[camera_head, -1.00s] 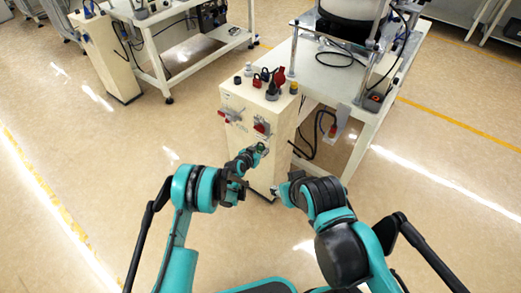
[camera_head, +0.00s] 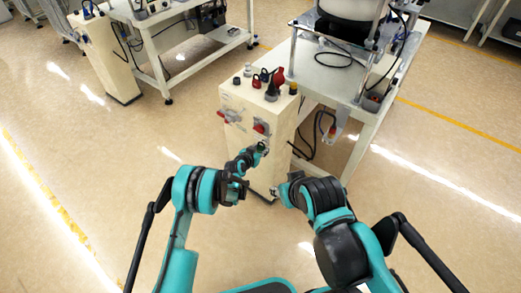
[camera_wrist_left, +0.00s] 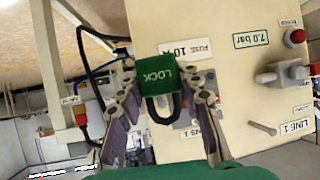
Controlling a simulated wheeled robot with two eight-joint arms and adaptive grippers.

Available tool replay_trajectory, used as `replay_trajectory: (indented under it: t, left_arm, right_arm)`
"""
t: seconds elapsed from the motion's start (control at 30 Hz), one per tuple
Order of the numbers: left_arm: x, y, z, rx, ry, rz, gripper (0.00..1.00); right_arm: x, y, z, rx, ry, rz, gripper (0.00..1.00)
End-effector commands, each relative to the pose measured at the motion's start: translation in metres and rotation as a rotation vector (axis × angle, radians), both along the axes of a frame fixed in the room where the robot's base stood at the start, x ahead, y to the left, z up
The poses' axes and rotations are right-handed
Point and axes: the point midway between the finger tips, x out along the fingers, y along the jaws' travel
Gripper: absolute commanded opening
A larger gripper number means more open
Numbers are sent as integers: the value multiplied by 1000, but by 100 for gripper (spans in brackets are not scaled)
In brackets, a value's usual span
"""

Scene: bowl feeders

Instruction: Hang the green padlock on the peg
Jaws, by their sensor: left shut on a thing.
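The green padlock (camera_wrist_left: 160,76) is held between the two fingers of my left gripper (camera_wrist_left: 160,88) in the left wrist view. Its black shackle shows below the body, and its LOCK lettering is upside down. In the head view my left gripper (camera_head: 262,147) is just in front of the cream cabinet (camera_head: 236,155). A short metal peg (camera_wrist_left: 262,128) sticks out of the panel beside a LINE 1 label, right of the padlock and apart from it. My right gripper (camera_head: 279,190) is low by the cabinet; its fingers are too small to read.
Red-handled switches (camera_head: 262,127) project from the cabinet front. A grey valve (camera_wrist_left: 280,74) and a red button (camera_wrist_left: 296,37) are on the panel. Red padlocks (camera_head: 257,81) and knobs stand on top. A white table (camera_head: 330,80) is behind; cables hang beside the cabinet.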

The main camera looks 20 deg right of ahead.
Motion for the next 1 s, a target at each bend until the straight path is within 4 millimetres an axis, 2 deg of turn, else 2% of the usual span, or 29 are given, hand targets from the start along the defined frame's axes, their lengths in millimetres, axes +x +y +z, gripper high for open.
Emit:
replay_trajectory:
  t: [1.0]
  left_arm:
    - [13, -16, 0, 1, -1, 0, 0]
  right_arm:
    - [0, 0, 0, 0, 0, 0, 40]
